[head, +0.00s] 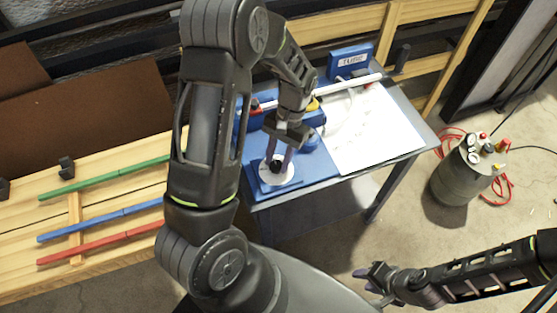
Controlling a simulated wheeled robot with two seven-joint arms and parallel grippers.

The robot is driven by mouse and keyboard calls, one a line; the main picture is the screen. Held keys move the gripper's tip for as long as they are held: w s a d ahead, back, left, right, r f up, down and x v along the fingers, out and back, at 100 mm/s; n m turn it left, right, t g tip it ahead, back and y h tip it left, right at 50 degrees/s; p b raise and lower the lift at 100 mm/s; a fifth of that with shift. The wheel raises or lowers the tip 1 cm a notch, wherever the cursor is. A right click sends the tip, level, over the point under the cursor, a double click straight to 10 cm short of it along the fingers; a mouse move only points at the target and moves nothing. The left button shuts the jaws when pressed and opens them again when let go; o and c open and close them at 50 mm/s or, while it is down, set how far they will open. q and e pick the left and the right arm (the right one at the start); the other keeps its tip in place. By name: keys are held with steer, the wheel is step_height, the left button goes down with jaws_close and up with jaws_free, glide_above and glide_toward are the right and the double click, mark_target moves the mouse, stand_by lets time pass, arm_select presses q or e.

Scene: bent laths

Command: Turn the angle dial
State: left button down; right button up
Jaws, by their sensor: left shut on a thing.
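The angle dial is a pale round disc with a dark centre knob (276,167) on a blue plate (296,180) at the near left corner of the blue bench. My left gripper (279,158) points down over the dial, its fingers shut on the centre knob. The fingers hide part of the knob and the disc. Any marks on the disc are too small to read. My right gripper (368,284) is low at the bottom right, away from the bench, with nothing seen in it. Its fingers are too small to tell open from shut.
The bench also bears a white sheet (380,130), a white tube (352,83) and a blue labelled box (350,61). Green (105,177), blue (95,220) and red laths (95,243) lie on a wooden rack at left. A grey tank (461,172) with red hose stands at right.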

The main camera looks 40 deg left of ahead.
arm_select(q)
steer(key=n+h, duration=0.1)
steer(key=n, duration=0.2)
steer(key=shift+a+n+t, duration=0.15)
steer(key=shift+n+t, duration=0.15)
steer(key=n, duration=0.2)
steer(key=n+h, duration=0.1)
steer(key=shift+s+a+n+t+h+b, duration=0.1)
steer(key=shift+a+n+t+h+b, duration=0.05)
steer(key=shift+n+t+h+b, duration=0.2)
steer(key=n+t+h, duration=0.1)
steer(key=n, duration=0.2)
steer(key=shift+s+n, duration=0.1)
steer(key=shift+n, duration=0.25)
steer(key=shift+s+a+n+t+h+p, duration=0.1)
steer(key=shift+n+t+h+p, duration=0.2)
steer(key=shift+n, duration=0.7)
steer(key=shift+s+n+t+y+p, duration=0.1)
steer(key=shift+n+t, duration=0.25)
steer(key=shift+n, duration=0.65)
steer(key=shift+w, duration=0.1)
steer(key=c, duration=1)
jaws_free()
